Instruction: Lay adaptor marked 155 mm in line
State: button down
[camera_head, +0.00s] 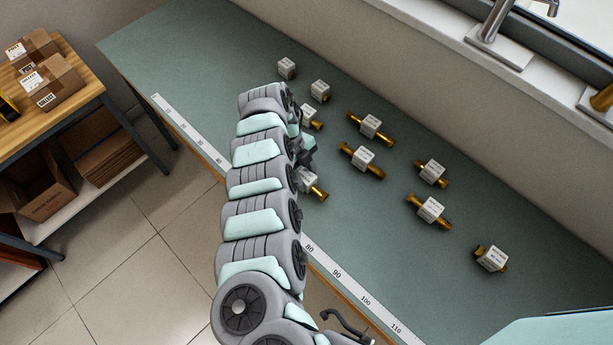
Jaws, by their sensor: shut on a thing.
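Several brass adaptors with pale printed tags lie on the green bench. In the head view one adaptor (371,128) is at centre, with another (362,160) just below it. Two more (432,172) (430,210) lie to the right, and one (491,258) is farthest right. Two tagged pieces (287,68) (320,90) are at the upper left of the group. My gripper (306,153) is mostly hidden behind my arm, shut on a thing. Adaptors show just above it (312,117) and just below it (311,184), partly covered; I cannot tell which is held. The tag markings are too small to read.
A white measuring strip (352,289) runs along the bench's near edge, its middle covered by my arm. The window sill with a tap (493,22) bounds the far side. A wooden table with cartons (52,84) stands at left. The bench's upper left is clear.

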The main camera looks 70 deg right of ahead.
jog(key=shift+f, duration=0.2)
jog(key=c, duration=0.9)
grip_release()
jog(key=shift+r, duration=0.1)
jog(key=shift+r, duration=0.1)
